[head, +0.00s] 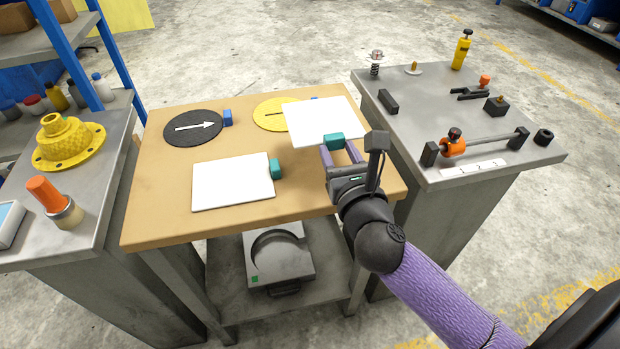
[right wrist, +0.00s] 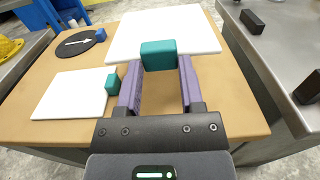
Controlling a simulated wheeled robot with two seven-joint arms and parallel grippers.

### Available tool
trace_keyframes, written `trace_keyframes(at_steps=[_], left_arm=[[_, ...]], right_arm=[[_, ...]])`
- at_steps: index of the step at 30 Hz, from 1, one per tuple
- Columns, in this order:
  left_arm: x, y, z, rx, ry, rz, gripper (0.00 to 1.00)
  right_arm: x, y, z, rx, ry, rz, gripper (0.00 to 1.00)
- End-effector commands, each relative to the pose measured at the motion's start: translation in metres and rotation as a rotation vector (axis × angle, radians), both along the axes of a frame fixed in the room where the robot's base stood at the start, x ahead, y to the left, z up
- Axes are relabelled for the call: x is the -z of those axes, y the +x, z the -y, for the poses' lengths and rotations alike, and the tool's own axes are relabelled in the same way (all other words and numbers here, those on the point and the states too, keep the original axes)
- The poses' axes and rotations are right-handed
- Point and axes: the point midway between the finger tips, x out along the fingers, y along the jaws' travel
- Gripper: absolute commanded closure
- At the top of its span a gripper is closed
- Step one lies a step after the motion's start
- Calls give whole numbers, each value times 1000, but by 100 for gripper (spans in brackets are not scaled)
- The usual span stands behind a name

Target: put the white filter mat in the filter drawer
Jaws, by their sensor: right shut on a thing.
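Two white mats with teal grip tabs are in the head view. One white mat (head: 322,118) is held at its teal tab (head: 334,140) by my right gripper (head: 341,152). In the right wrist view that mat (right wrist: 165,30) stretches out ahead of the fingers, which are shut on the teal tab (right wrist: 158,55). It appears raised over the back right of the table. The other white mat (head: 232,183) lies flat at the front, its tab to the right. A grey drawer-like unit (head: 300,265) with a round recess and green mark sits below the table. My left gripper is out of view.
The wooden table (head: 150,205) also bears a black disc (head: 193,128) with a white arrow and a yellow disc (head: 268,114), partly hidden by the held mat. Grey benches flank it, with a yellow flanged part (head: 68,143) left and a clamp rod (head: 490,141) right.

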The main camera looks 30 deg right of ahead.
Motion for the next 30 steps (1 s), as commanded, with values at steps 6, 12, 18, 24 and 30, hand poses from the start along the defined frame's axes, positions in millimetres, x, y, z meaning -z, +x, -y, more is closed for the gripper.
trace_keyframes(at_steps=[6, 12, 18, 24, 30], left_arm=[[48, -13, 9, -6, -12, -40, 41], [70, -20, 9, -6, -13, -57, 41], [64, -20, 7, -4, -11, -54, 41], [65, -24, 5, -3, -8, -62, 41], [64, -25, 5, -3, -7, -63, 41]], right_arm=[[65, 0, 0, 0, 0, -10, 100], [94, 0, -1, -1, 1, -7, 100], [87, 0, -1, -1, 1, -3, 100], [90, 0, -1, -1, 1, -3, 32], [90, 0, -1, -1, 1, -3, 16]])
